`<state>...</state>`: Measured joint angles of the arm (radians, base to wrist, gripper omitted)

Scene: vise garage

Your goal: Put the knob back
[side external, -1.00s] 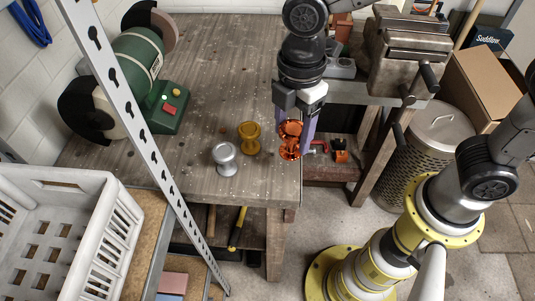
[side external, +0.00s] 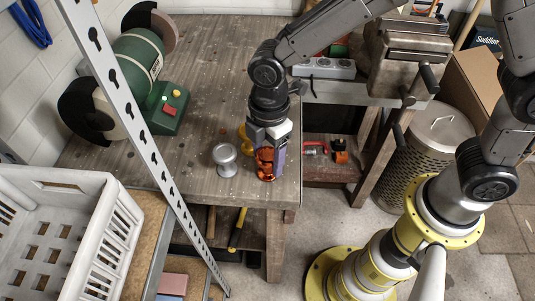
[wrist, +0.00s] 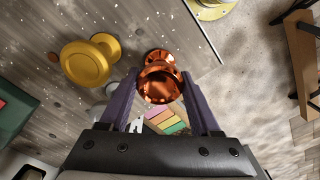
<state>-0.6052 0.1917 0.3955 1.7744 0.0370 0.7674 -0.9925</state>
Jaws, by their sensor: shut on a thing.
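My gripper (side external: 267,158) is shut on the copper knob (side external: 265,164), low over the bench near its front right edge. In the wrist view the copper knob (wrist: 159,84) sits between the purple fingers (wrist: 158,98). I cannot tell whether its base touches the bench. A silver knob (side external: 225,159) stands upright on the wooden bench (side external: 200,130), left of my gripper. A gold knob (side external: 244,140) stands just behind my gripper, partly hidden by it; the wrist view shows the gold knob (wrist: 88,60) to the left of the copper one.
A green bench grinder (side external: 140,65) stands at the bench's back left. A vise (side external: 410,50) is at the back right. A slotted metal post (side external: 130,120) and a white crate (side external: 60,225) are at the left. Bare bench lies behind the knobs.

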